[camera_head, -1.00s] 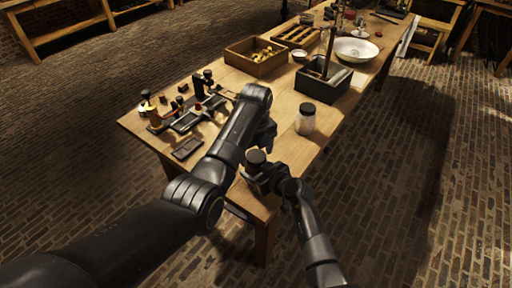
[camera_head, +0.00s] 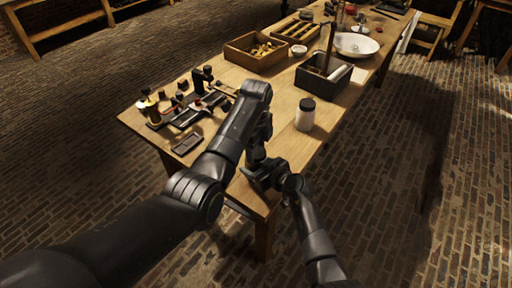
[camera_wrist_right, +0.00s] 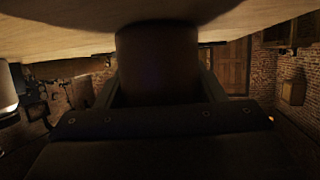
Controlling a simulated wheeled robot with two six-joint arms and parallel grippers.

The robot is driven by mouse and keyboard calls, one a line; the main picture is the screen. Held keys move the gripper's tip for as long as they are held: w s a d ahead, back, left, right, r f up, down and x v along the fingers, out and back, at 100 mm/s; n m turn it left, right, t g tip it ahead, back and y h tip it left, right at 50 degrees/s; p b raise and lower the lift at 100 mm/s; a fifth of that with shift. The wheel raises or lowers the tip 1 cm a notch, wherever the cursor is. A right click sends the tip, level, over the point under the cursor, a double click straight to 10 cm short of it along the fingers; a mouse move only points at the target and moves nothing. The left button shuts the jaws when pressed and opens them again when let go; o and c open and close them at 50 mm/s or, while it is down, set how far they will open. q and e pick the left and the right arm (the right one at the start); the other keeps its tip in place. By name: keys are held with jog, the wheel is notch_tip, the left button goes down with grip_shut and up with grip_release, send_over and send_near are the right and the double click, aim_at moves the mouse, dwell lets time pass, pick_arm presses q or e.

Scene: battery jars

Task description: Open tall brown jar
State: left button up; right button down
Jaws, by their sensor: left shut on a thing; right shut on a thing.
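The tall brown jar (camera_wrist_right: 158,62) shows as a dark brown cylinder in the right wrist view, between the fingers of my right gripper (camera_wrist_right: 160,100). In the head view my right gripper (camera_head: 265,176) is shut on it near the front corner of the table; the jar's body is mostly hidden there. My left gripper (camera_head: 258,150) is directly above the right one, over the jar's top, and is shut. The lid is hidden by the left gripper and wrist, so its grip is hard to see; it appears to be on the lid.
Small apparatus (camera_head: 185,108) and a dark tray (camera_head: 187,143) lie left. An open wooden box (camera_head: 255,54) and a dark box (camera_head: 322,80) stand farther back.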

pick_arm(q)
jog(key=n, duration=0.4)
jog(key=shift+n, duration=0.3)
jog(key=o, duration=1.1)
jog(key=shift+c, duration=0.2)
jog(key=shift+r, duration=2.3)
jog(key=shift+c, duration=0.3)
notch_tip(320, 180, up, 3)
jog(key=m, duration=0.5)
jog(key=shift+r+m, duration=0.15)
jog(key=shift+m, duration=0.15)
jog(key=shift+f, duration=3.95)
